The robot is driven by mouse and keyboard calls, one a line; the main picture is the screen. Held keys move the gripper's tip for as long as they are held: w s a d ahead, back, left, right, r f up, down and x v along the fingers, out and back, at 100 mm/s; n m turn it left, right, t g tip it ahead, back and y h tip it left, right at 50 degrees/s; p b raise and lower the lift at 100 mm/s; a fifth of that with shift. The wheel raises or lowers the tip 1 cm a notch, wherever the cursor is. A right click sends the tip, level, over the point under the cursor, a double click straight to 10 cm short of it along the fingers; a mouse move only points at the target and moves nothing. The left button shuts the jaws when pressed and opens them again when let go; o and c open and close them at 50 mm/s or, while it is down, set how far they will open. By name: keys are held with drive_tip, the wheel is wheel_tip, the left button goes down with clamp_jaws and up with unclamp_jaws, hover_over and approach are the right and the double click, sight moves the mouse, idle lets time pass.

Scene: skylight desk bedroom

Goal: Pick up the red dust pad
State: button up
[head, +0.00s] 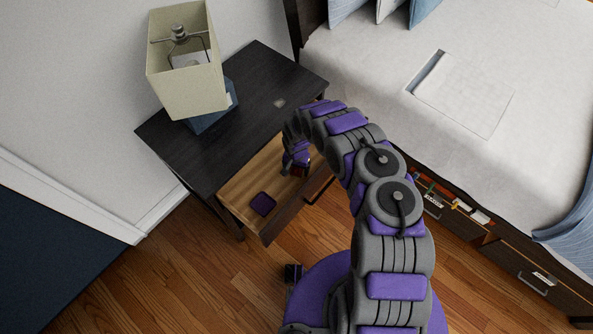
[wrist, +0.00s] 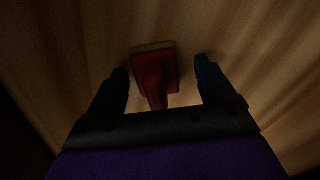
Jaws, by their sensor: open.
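The red dust pad (wrist: 157,72) lies on the wooden drawer bottom in the wrist view. It has a red block with a pale edge at its far side and a red handle pointing toward my gripper. My gripper (wrist: 162,68) is open, with one dark finger on each side of the pad and a visible gap to both. In the head view a small red part of the pad (head: 298,171) shows beside my gripper inside the open drawer (head: 236,187); the rest is hidden by my arm.
A dark purple square item (head: 262,204) lies near the drawer's front left. The drawer belongs to a dark nightstand (head: 190,142) with a lamp (head: 186,70). A bed (head: 460,70) with open storage below (head: 455,200) stands to the right. Wooden floor (head: 160,275) is clear at lower left.

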drive_tip(key=shift+d+r, duration=0.1)
drive_tip(key=shift+d, duration=0.2)
drive_tip(key=c, duration=0.6)
drive_tip(key=shift+a, duration=0.25)
drive_tip(key=c, duration=0.6)
wheel_tip(320, 180, up, 10)
drive_tip(key=p, duration=0.3)
drive_tip(key=shift+d, duration=0.1)
drive_tip(key=shift+c, duration=0.2)
